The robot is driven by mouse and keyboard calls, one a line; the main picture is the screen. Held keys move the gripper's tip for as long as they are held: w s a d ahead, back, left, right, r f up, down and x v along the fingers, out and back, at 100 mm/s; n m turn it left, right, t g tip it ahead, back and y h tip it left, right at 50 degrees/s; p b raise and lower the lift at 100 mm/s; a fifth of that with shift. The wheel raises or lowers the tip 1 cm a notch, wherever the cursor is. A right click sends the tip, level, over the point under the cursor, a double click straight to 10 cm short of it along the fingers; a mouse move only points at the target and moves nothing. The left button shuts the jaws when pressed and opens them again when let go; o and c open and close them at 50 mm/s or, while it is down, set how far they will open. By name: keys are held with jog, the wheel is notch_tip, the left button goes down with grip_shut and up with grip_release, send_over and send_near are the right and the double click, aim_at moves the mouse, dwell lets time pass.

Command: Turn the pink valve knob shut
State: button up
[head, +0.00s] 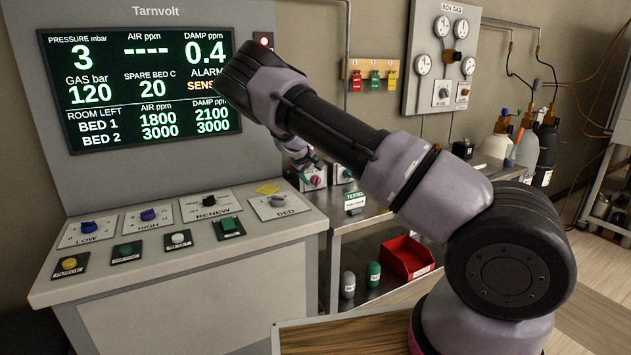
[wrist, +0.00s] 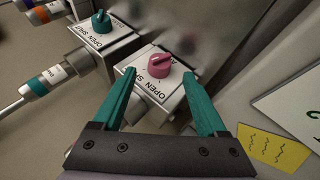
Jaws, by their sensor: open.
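The pink valve knob (wrist: 160,65) sits on a pale block marked OPEN and SHUT in the wrist view. Its pointer ridge is raised on top; I cannot tell its exact setting. In the head view the pink knob (head: 315,181) shows small beside my arm. My gripper (wrist: 156,88) is open, with its two teal fingers on either side of the block's near part. The knob lies just beyond the fingertips, roughly between them, and no contact shows. In the head view the gripper (head: 308,163) is mostly hidden behind my arm.
A teal knob (wrist: 101,21) on a similar block stands to the left of the pink one. A pipe with a teal-banded fitting (wrist: 45,80) runs at the left. A yellow note (wrist: 262,145) lies at the right. The control console (head: 190,235) stands left of my arm.

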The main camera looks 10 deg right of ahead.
aim_at(316, 180)
jog(key=x, duration=0.5)
jog(key=shift+w+d+f, duration=0.1)
grip_shut()
